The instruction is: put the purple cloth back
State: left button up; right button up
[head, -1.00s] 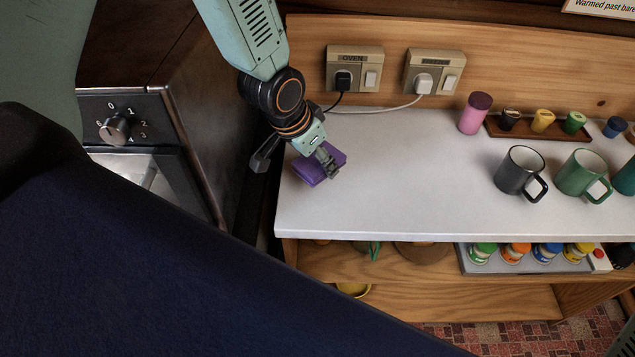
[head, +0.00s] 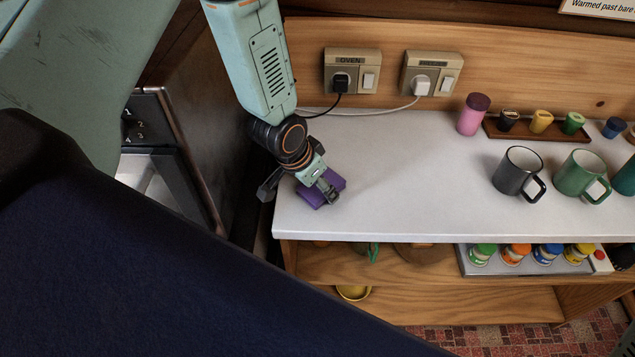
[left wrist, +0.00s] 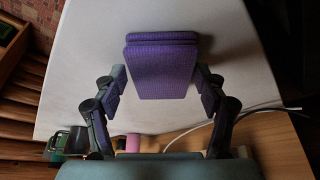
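The purple cloth (head: 312,199) is a folded pad at the left end of the white counter. My left gripper (head: 327,187) covers part of it in the head view. My right gripper is not in view.
The white counter (head: 400,190) is clear to the right of the cloth up to a grey mug (head: 517,173) and a green mug (head: 577,176). A pink canister (head: 472,116) and a wooden tray (head: 552,140) stand behind. The oven (head: 190,110) stands left, with a gap between.

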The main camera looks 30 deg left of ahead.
pick_arm(q)
jog(key=shift+o, duration=0.7)
jog(key=shift+s+a+r, duration=0.1)
jog(key=shift+s+a, duration=0.1)
jog(key=shift+s, duration=0.1)
jog(key=shift+w+d+f, duration=0.1)
jog(key=shift+w+f, duration=0.1)
jog(key=shift+w, duration=0.3)
jog(key=shift+r, duration=0.25)
jog(key=v, duration=0.4)
jog(key=p+v, duration=0.1)
jog(key=v, duration=0.1)
jog(key=shift+s+r, duration=0.15)
jog(key=shift+s, duration=0.3)
jog(key=shift+w+p+v, duration=0.2)
jog(key=shift+p+v, duration=1.6)
jog(key=shift+v, duration=0.7)
